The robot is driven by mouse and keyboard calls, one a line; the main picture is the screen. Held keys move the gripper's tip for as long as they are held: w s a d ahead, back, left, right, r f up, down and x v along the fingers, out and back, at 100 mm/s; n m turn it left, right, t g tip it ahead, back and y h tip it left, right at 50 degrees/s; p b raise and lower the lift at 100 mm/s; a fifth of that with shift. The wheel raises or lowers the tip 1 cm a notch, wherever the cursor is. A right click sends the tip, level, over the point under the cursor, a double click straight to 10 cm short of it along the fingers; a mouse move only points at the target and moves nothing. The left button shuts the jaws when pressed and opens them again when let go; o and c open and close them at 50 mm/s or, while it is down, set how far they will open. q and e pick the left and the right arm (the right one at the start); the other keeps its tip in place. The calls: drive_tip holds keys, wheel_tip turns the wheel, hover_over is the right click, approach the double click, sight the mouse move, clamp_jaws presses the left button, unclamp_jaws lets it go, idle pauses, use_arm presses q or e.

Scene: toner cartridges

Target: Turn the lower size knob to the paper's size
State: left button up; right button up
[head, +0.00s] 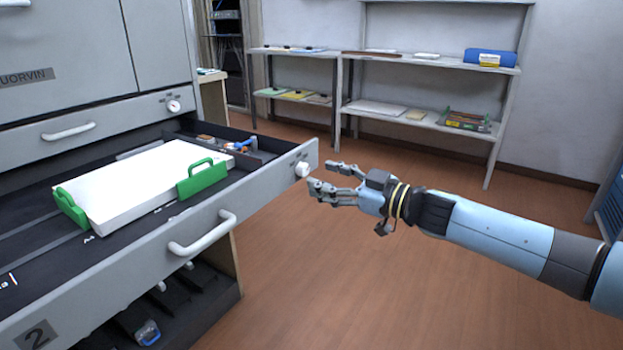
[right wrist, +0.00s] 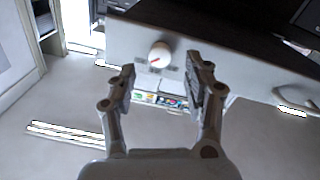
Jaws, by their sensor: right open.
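The lower size knob (head: 302,169) is a white round dial on the front of the pulled-out drawer (head: 205,240), near its right end. In the right wrist view the knob (right wrist: 160,54) shows a red pointer mark; its printed labels are too small to read. My right gripper (head: 325,178) is open, with its fingers pointing at the knob and just short of it. In the right wrist view the knob lies ahead, between and beyond the two fingertips (right wrist: 163,75). A white paper stack (head: 140,190) lies in the drawer between green guides (head: 203,178). My left gripper is not in view.
An upper knob (head: 173,106) sits on the closed drawer above. The lower drawer's handle (head: 203,235) juts out left of the lower knob. Shelves (head: 430,65) with papers and boxes stand at the back wall. The floor around my right arm is clear.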

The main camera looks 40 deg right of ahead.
sight(306, 171)
drive_tip(key=shift+x, duration=1.95)
drive_tip(key=shift+c, duration=0.9)
drive_tip(key=c, duration=0.7)
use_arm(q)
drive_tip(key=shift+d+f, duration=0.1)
use_arm(e)
clamp_jaws()
